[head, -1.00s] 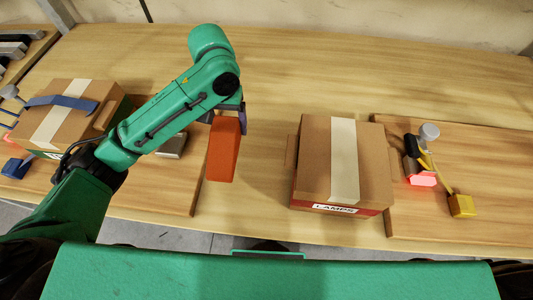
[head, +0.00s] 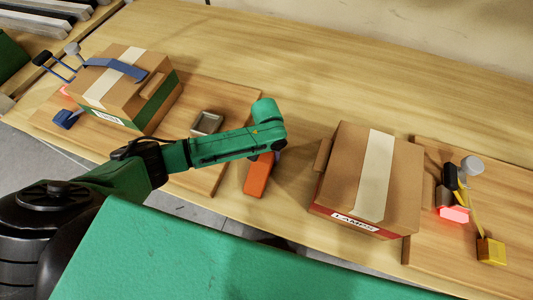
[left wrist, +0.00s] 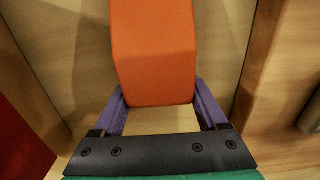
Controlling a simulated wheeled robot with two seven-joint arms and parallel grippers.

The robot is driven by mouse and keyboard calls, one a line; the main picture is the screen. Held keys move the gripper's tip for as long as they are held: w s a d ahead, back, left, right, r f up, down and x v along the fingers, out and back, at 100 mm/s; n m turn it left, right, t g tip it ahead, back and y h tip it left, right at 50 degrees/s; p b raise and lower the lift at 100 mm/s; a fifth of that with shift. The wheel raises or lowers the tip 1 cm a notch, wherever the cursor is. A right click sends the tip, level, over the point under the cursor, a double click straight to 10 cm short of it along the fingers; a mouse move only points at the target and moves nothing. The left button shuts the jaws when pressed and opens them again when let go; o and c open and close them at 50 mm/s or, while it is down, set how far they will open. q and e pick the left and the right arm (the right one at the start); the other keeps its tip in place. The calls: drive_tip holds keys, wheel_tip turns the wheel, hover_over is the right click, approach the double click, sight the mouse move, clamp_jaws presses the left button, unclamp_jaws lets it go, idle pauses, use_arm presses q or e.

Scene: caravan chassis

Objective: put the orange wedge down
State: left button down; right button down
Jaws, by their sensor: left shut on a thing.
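The orange wedge (head: 259,176) is at the bench's middle, between the left board and the LAMPS box in the head view. In the left wrist view the wedge (left wrist: 154,50) fills the top centre. My left gripper (left wrist: 160,100) is shut on its near end, with a purple finger on each side. In the head view the left gripper (head: 277,157) is mostly hidden under my arm. The wedge looks low, at or close to the bench top; I cannot tell whether it touches. My right gripper is not in view.
A LAMPS box (head: 370,180) stands right of the wedge. The back of the bench is clear.

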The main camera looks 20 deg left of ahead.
use_arm(q)
drive_tip(key=shift+f, duration=0.1)
unclamp_jaws()
wheel_tip(320, 180, up, 12)
drive_tip(key=shift+r, duration=0.2)
